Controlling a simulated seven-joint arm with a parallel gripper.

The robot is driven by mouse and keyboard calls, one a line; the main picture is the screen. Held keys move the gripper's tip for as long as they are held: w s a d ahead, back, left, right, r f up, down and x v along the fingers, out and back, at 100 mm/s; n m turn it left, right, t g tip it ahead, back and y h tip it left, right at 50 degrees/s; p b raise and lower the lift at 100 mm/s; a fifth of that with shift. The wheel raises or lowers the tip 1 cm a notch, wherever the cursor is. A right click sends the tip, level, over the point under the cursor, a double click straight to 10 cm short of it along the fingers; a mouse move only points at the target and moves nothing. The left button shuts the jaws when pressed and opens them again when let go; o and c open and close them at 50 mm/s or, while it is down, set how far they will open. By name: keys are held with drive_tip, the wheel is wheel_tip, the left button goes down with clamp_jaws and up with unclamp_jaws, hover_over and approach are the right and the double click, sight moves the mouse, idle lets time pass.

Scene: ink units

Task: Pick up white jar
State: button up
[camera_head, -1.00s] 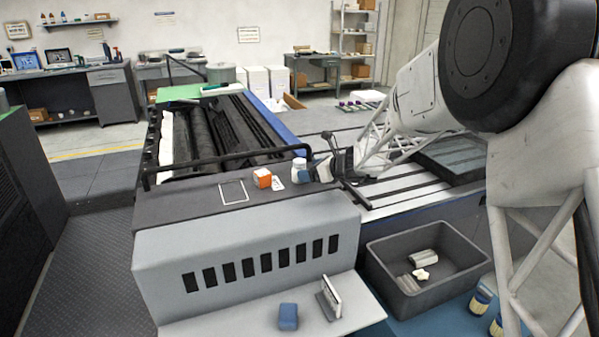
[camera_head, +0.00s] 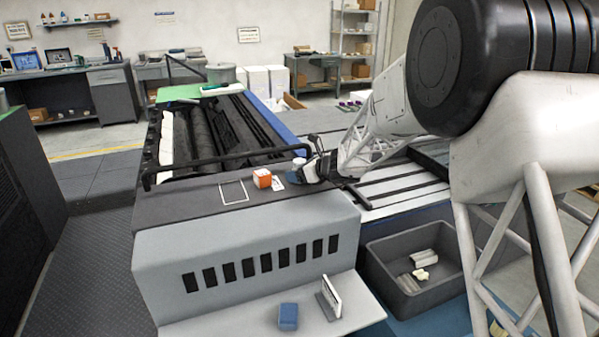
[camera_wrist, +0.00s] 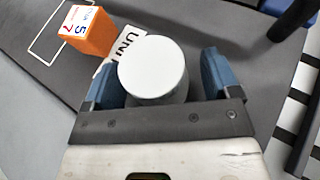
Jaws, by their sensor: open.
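The white jar (camera_wrist: 153,72) stands upright on the dark top of the machine, seen from above in the wrist view with its round white lid. In the head view the jar (camera_head: 298,163) is partly hidden by my gripper (camera_head: 308,172). My gripper (camera_wrist: 160,80) is open, with one blue finger on each side of the jar. A gap shows between the jar and the right finger; the left finger is close to the jar, and I cannot tell if it touches.
An orange cube (camera_head: 262,178) with numbers sits just left of the jar, beside a printed white label (camera_wrist: 128,50). A black rail (camera_head: 230,157) runs behind them. A dark bin (camera_head: 378,283) with a few items stands at the front right. A blue block (camera_head: 288,316) lies on the front ledge.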

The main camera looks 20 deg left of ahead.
sight(298, 160)
idle(0.4)
drive_tip(key=c, duration=1.1)
drive_tip(key=shift+o, duration=0.2)
drive_tip(key=shift+r, duration=0.1)
drive_tip(key=shift+r, duration=0.75)
wheel_tip(298, 160, up, 2)
drive_tip(key=shift+r, duration=0.15)
drive_tip(key=s+d, duration=0.3)
drive_tip(key=s, duration=0.1)
drive_tip(key=s+d, duration=0.3)
drive_tip(key=s, duration=0.1)
drive_tip(key=s+d+r, duration=0.1)
drive_tip(key=s+d, duration=0.2)
drive_tip(key=s, duration=0.2)
drive_tip(key=shift+d, duration=0.1)
